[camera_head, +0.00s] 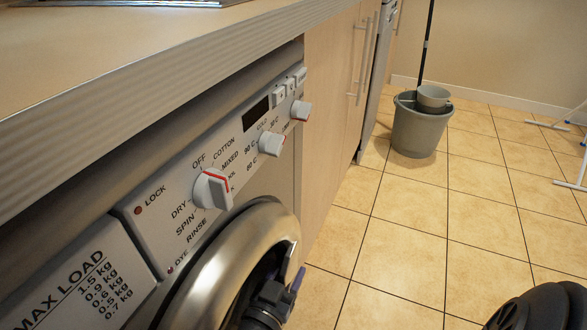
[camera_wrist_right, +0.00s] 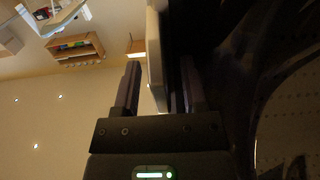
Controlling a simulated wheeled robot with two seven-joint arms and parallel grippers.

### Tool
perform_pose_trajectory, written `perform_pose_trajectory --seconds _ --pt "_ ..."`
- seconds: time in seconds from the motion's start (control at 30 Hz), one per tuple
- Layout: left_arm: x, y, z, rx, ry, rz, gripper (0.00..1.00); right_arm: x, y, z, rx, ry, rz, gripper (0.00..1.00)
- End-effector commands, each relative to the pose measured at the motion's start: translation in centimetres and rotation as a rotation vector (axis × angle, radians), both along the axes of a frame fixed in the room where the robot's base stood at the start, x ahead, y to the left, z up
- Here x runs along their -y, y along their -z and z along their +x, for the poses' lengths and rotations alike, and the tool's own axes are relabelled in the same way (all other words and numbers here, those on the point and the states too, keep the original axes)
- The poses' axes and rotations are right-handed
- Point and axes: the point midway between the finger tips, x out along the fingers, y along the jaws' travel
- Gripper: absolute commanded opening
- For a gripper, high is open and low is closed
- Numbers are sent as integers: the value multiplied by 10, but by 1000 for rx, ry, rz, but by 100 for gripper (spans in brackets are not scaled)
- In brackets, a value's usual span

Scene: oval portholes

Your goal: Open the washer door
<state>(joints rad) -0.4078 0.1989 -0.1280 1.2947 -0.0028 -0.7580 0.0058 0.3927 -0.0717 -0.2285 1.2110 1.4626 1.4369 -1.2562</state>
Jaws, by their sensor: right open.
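The washer (camera_head: 165,215) stands at the left under the counter, seen at a steep angle. Its door (camera_head: 235,262) has a broad round metallic rim around dark glass; the lower part is cut off by the picture's edge. I see no clear gap, so I cannot tell whether the door is ajar. My right gripper (camera_head: 285,290) is at the door's right side, partly hidden and dark. In the wrist view my right gripper (camera_wrist_right: 160,88) has its fingers apart, with a pale upright edge between them, perhaps part of the door. Contact is unclear. My left gripper is not in view.
The counter (camera_head: 150,50) overhangs the washer. Above the door are white knobs, one large (camera_head: 212,189). Wooden cabinet doors (camera_head: 332,100) with bar handles continue beyond. A grey bucket (camera_head: 420,132) with a mop stands farther back. The tiled floor (camera_head: 410,235) to the right is mostly free.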

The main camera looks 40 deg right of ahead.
Motion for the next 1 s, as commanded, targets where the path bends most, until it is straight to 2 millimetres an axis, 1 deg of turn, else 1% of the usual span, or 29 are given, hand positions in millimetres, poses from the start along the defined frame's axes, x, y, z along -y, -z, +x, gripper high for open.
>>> perform_pose_trajectory --seconds 0.17,0.27,0.3,0.37,0.4,0.43,1.0 --pt "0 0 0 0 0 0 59 0 0 0 0 0 -1 54" --pt "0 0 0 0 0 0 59 0 0 0 0 -1 -1 35" --pt "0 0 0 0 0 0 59 0 0 0 0 -1 -1 27" --pt "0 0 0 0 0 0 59 0 0 0 0 -1 -1 14" --pt "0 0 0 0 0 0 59 0 0 0 0 -1 -1 6" --pt "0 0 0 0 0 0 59 0 0 0 0 -1 -1 0" --pt "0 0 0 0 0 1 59 0 0 0 0 -1 -1 0"
